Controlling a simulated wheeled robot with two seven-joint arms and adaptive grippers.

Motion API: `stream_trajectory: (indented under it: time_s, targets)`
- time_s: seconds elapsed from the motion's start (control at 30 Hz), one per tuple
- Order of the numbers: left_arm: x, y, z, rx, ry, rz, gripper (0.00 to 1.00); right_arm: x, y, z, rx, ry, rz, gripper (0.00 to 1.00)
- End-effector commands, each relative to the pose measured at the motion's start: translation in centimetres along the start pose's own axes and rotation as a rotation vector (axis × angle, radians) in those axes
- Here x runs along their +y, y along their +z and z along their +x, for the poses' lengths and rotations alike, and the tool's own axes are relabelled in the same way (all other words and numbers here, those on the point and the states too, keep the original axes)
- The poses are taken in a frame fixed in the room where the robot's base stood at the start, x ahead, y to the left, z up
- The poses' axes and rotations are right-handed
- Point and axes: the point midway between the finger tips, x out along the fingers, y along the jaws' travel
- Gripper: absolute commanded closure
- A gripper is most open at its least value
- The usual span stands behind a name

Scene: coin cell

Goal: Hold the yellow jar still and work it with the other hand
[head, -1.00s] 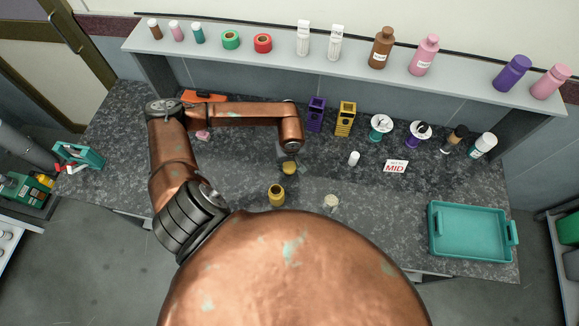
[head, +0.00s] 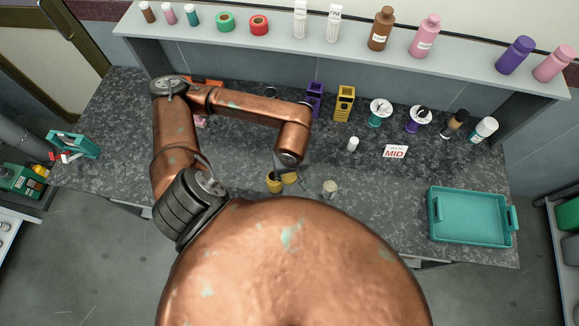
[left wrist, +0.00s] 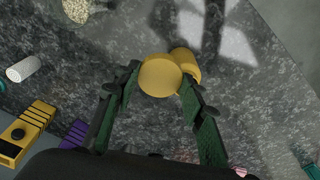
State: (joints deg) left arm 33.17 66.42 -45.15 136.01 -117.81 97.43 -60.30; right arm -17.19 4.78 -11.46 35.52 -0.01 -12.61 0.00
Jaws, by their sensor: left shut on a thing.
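The yellow jar (head: 273,185) stands on the dark speckled counter near its front edge, partly hidden by my left gripper. My left gripper (head: 286,170) points down beside it and is shut on a round yellow piece (head: 291,179) that looks like the jar's lid. In the left wrist view, this yellow piece (left wrist: 160,76) sits between the two green fingertips (left wrist: 157,85). The yellow jar (left wrist: 186,62) shows close behind it there, overlapped by it. I cannot tell whether the two touch. My right gripper is not in view.
A small pale container (head: 330,188) stands right of the jar. A white bottle (head: 353,144) and a "MID" sign (head: 395,152) are further back. Purple (head: 314,100) and yellow (head: 344,104) holders stand behind. A teal tray (head: 470,217) is at right; the counter before it is clear.

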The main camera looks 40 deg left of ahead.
Motion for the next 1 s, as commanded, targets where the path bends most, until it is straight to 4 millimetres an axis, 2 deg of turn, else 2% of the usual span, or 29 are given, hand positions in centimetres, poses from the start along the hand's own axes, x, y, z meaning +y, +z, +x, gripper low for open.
stream_trajectory:
  time_s: [0.23,0.33,0.47,0.73,0.83,1.0]
  targets:
    - [0.1,-0.1,0.0,0.000,0.001,0.004,0.72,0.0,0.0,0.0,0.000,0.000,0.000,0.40]
    - [0.8,-0.5,-0.3,0.000,0.006,0.049,0.72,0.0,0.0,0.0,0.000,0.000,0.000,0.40]
    - [3.2,-1.6,-1.6,-0.001,0.023,0.214,0.72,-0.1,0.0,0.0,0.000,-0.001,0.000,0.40]
    - [9.2,-4.3,-5.9,-0.003,0.077,0.668,0.72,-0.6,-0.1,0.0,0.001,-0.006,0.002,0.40]
    - [10.7,-4.8,-7.2,-0.001,0.094,0.785,0.72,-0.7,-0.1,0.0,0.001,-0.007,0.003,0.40]
    - [11.8,-5.1,-8.2,0.000,0.108,0.883,0.72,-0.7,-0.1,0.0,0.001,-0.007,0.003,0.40]
